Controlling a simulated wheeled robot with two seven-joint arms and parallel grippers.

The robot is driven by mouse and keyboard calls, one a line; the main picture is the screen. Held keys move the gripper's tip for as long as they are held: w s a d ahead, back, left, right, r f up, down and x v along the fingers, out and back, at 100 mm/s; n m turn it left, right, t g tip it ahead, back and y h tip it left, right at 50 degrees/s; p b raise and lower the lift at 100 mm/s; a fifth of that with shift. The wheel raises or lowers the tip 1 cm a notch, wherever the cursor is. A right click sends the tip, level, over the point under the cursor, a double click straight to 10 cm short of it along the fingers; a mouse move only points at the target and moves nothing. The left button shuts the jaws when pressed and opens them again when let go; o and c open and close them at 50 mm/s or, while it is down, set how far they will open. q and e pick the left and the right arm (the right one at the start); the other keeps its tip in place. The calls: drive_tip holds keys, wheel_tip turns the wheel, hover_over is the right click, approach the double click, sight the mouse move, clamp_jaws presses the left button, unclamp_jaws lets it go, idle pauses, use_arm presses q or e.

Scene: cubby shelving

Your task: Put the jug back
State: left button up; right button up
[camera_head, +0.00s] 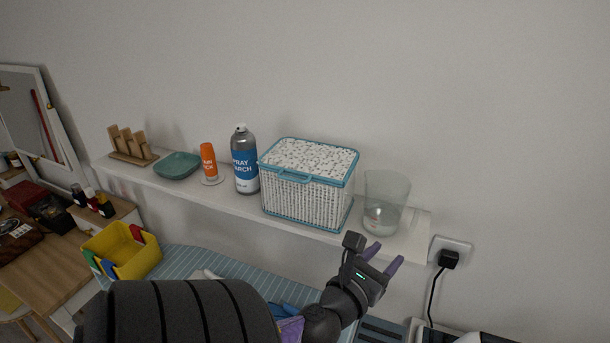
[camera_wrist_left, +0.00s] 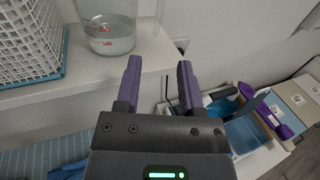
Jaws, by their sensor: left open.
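The clear jug (camera_head: 385,205) stands upright at the right end of the white wall shelf (camera_head: 330,236), just right of a lidded basket. It holds a little clear liquid. In the left wrist view its lower part (camera_wrist_left: 108,34) shows with red marks, at the top left; its top is cut off. My left gripper (camera_head: 384,257) is open and empty, in front of and below the jug, apart from it. Its fingers (camera_wrist_left: 159,70) point toward the shelf's end, with the jug to their left. My right gripper is not in view.
The white and teal basket (camera_head: 305,185), a spray can (camera_head: 244,160), an orange bottle (camera_head: 208,162), a green bowl (camera_head: 177,166) and a wooden rack (camera_head: 130,145) line the shelf. Below are a yellow bin (camera_head: 135,260) and a wall socket with a black plug (camera_head: 449,259).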

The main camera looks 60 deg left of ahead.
use_arm(q)
drive_tip(key=s+d+f+n+g+h, duration=0.1)
drive_tip(key=d+f+n+g+h, duration=0.15)
drive_tip(key=f+n, duration=0.35)
drive_tip(key=d+f+n+g+h, duration=0.1)
drive_tip(key=d+f+n, duration=0.3)
drive_tip(key=f+n, duration=0.2)
drive_tip(key=s+d+f+n+g+h, duration=0.1)
drive_tip(key=d+f+n+g, duration=0.15)
drive_tip(key=f+n, duration=0.35)
drive_tip(key=s+d+f+n+g, duration=0.3)
drive_tip(key=s+f+n+g, duration=0.25)
drive_tip(key=s+f, duration=0.8)
drive_tip(key=s+d+f+n+g+h, duration=0.1)
drive_tip(key=s+f+n+g, duration=0.3)
drive_tip(key=s, duration=0.9)
wheel_tip(320, 180, down, 4)
drive_tip(key=shift+d+f+n, duration=0.15)
drive_tip(key=shift+d+n, duration=0.2)
drive_tip(key=shift+n, duration=0.8)
